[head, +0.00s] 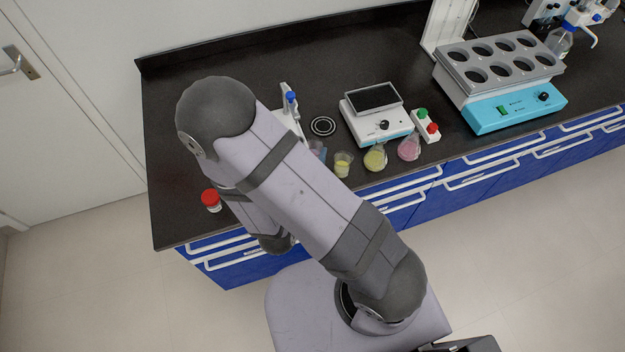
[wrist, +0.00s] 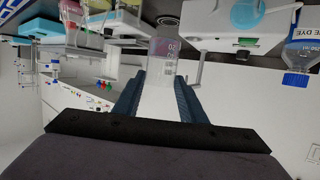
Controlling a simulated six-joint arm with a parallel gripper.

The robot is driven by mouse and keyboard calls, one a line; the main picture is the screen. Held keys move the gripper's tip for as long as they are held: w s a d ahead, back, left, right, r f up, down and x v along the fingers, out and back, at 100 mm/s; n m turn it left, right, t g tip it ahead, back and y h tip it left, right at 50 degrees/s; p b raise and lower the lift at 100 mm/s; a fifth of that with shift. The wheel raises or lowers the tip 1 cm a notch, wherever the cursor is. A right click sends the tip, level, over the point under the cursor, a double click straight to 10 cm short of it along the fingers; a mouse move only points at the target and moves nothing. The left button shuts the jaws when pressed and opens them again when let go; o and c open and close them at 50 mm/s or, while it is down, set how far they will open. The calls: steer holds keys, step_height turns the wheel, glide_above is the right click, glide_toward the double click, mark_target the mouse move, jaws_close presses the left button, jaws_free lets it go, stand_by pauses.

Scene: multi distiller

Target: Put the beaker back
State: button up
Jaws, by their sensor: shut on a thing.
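My gripper (wrist: 157,88) is shut on a clear beaker (wrist: 163,52) with printed markings in the wrist view. One finger is on either side of its glass. The wrist picture looks upside down, with a purplish tint in the beaker's upper part there. In the head view my arm hides the gripper. A glass vessel with bluish-purple contents (head: 318,150), likely this beaker, shows partly beside the arm, left of a beaker with yellow liquid (head: 343,164). I cannot tell whether the held beaker touches a surface.
On the black bench (head: 360,55) stand a yellow flask (head: 376,158), a pink flask (head: 409,148), a screened device (head: 376,115), a teal-based block with several holes (head: 515,108) and a red-capped jar (head: 211,200). A dark disc (head: 323,126) lies behind the beakers. A blue-capped bottle (wrist: 302,52) is at the wrist view's right.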

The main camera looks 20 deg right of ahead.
steer(key=shift+f+b, duration=0.45)
steer(key=shift+f, duration=4.55)
steer(key=shift+f, duration=0.15)
steer(key=o, duration=0.9)
steer(key=shift+r, duration=0.25)
steer(key=shift+p+v, duration=0.5)
steer(key=shift+v, duration=1.5)
steer(key=shift+f, duration=0.1)
